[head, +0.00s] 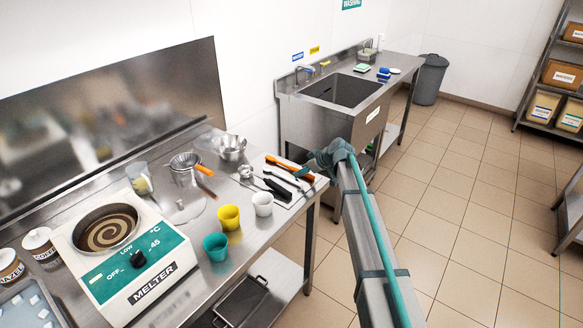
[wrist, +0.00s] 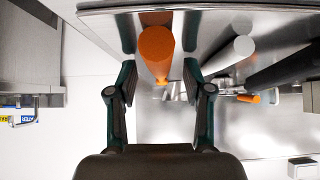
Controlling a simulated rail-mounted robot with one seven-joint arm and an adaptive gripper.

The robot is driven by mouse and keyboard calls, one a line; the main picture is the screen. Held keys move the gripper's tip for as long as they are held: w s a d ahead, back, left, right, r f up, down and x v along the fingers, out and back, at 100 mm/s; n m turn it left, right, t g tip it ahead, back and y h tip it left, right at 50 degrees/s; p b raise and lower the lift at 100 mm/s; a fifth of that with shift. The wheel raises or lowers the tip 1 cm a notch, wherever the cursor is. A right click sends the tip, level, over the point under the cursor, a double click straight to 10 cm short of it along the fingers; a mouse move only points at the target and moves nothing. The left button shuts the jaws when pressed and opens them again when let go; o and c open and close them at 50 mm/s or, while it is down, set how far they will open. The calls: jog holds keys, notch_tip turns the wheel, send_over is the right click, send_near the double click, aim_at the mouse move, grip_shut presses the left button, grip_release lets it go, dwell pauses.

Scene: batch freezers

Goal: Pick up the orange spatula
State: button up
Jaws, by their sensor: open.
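The orange spatula (head: 282,164) lies among other utensils near the right end of the steel worktable. In the wrist view its rounded orange handle (wrist: 156,52) appears in the upper middle, between my two fingers in the picture. My gripper (wrist: 160,92) is open, one dark green finger on each side of the handle, with no clear contact. In the head view my gripper (head: 320,160) is at the table's right end, beside the utensils. My arm and gripper partly hide that spot. Whether the handle lies fully within the jaws in depth I cannot tell.
A white handle (wrist: 232,54) and a black one (wrist: 282,68) lie right of the spatula in the wrist view. White (head: 263,204), yellow (head: 229,217) and teal (head: 215,246) cups stand nearby. A melter (head: 125,255) is at left; a sink (head: 342,90) stands behind.

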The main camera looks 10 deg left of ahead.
grip_shut()
jog(key=shift+r, duration=0.1)
dwell(0.3)
